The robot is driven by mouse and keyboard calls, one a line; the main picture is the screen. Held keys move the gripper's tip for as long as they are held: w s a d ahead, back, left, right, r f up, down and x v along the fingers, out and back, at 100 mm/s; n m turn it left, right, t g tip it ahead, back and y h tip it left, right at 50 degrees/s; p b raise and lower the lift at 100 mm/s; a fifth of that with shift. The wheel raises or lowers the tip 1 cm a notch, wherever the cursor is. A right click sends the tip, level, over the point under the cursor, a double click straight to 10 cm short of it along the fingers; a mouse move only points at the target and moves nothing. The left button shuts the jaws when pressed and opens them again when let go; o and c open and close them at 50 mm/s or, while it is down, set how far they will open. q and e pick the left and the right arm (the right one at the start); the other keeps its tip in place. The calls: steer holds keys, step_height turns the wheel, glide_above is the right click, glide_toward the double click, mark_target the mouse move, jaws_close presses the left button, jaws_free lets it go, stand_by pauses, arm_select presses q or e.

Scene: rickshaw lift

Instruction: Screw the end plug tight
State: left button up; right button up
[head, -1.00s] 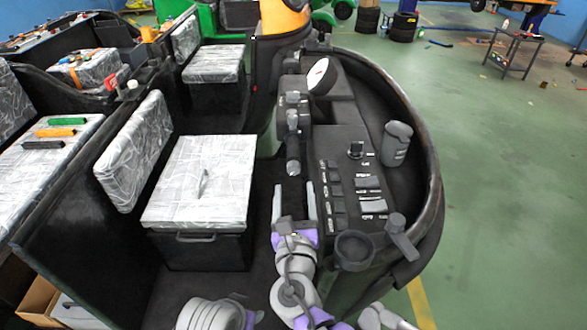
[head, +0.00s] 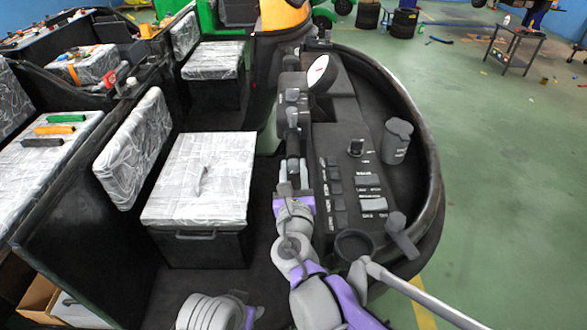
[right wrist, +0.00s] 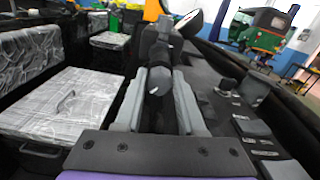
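The end plug (head: 293,146) is a dark grey rounded end on the bar that runs along the left side of the dashboard. In the right wrist view the plug (right wrist: 158,83) faces the camera, near the middle. My right gripper (head: 292,168) is open around it, with one finger on each side. In the right wrist view the right gripper (right wrist: 160,95) shows a small gap on the plug's right; contact on its left is unclear. The plug's thread is hidden. My left gripper cannot be made out.
A round gauge (head: 318,72) stands beyond. A plastic-wrapped seat (head: 200,180) is on the left.

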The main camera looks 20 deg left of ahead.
jaws_close()
